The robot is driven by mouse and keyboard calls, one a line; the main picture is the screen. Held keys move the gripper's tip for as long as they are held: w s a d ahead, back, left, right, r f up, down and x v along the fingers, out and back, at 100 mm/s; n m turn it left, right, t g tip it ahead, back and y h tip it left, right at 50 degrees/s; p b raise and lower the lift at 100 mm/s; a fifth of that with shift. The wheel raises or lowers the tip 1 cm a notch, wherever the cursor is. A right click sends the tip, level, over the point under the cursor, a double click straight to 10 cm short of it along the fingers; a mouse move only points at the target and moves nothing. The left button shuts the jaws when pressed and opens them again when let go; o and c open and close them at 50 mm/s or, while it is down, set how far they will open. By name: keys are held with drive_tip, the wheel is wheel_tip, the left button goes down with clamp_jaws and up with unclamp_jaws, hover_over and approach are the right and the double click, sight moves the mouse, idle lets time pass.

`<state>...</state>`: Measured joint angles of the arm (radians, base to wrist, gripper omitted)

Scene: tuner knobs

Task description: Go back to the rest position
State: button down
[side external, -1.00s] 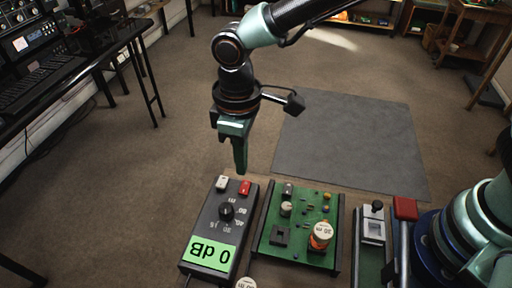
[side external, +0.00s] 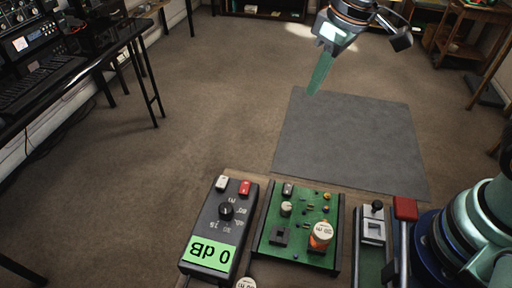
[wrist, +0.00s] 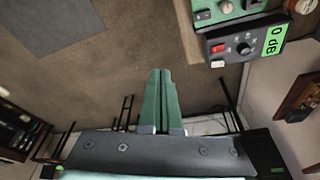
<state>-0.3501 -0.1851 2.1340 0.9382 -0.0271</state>
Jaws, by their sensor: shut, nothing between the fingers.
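My gripper (side external: 316,84) is high up near the top of the side external view, above the far left part of the grey mat, well away from the devices. Its green fingers are together with nothing between them. The closed fingers also show in the wrist view (wrist: 160,85), pointing up the picture. My arm runs out of the top of the side view, so its full pose is hidden.
A dark box with a black knob and a green "0 dB" display (side external: 209,254) stands beside a green circuit board (side external: 293,255). A small device with a lever (side external: 373,228) is right of them. The grey mat (side external: 350,145) is bare. A desk with equipment (side external: 60,75) stands at left.

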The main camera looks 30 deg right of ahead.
drive_tip(key=s+d+r+m+t, duration=0.1)
drive_tip(key=s+d+m, duration=0.1)
drive_tip(key=d, duration=0.4)
drive_tip(key=s+d+r+m+t+h, duration=0.1)
drive_tip(key=s+d+m, duration=0.1)
drive_tip(key=d, duration=0.4)
drive_tip(key=shift+s+d+r+t, duration=0.25)
drive_tip(key=shift+s+t, duration=0.15)
drive_tip(key=shift+s, duration=0.25)
